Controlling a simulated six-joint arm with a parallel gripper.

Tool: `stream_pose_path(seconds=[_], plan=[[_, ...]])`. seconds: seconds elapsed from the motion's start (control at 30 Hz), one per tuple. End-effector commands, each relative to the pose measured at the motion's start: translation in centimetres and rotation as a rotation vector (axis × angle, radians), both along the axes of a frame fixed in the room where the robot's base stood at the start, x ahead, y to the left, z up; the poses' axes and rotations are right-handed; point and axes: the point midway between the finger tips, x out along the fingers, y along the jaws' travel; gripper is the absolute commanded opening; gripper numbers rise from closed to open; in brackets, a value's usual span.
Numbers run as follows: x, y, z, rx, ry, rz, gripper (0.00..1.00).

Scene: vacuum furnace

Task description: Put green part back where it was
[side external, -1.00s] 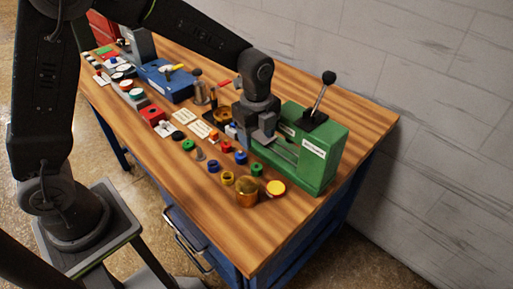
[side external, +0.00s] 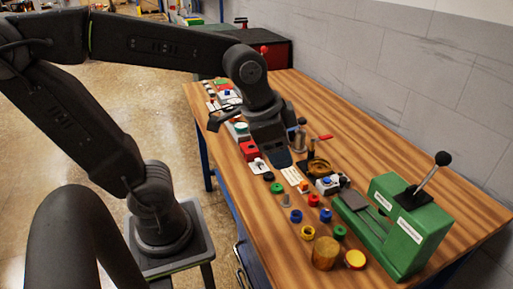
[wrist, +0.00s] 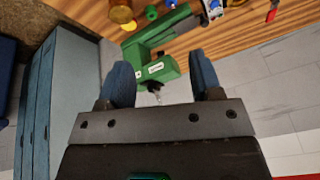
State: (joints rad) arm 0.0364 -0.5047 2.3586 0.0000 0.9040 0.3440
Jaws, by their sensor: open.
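Two small green parts stand on the wooden table among coloured pieces: one green part (side external: 276,187) near the front edge, and another green part (side external: 339,232) by the yellow and amber pieces. I cannot tell which one the task means. My gripper (side external: 284,158) is above the table, left of the green press, with nothing held. In the wrist view my gripper (wrist: 160,78) has its two blue fingers wide apart. The green press (side external: 405,235) has a black-knobbed lever and shows between and beyond the fingers.
An amber jar (side external: 326,253) and a yellow-topped piece (side external: 355,259) stand near the table's front. Blue, red and yellow rings sit close by. The table's back strip is clear.

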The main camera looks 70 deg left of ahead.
Motion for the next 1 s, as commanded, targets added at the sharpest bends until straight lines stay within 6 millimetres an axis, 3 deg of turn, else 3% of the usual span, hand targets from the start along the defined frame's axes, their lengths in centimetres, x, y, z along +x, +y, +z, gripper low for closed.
stream_pose_path(seconds=[0.1, 0.3, 1.0], plan=[[-2.6, 0.6, 0.3, -0.075, -0.062, 0.188, 0.59], [-4.4, 0.9, 0.0, -0.143, -0.103, 0.338, 0.59], [-4.4, 0.9, 0.0, -0.148, -0.104, 0.349, 0.59]])
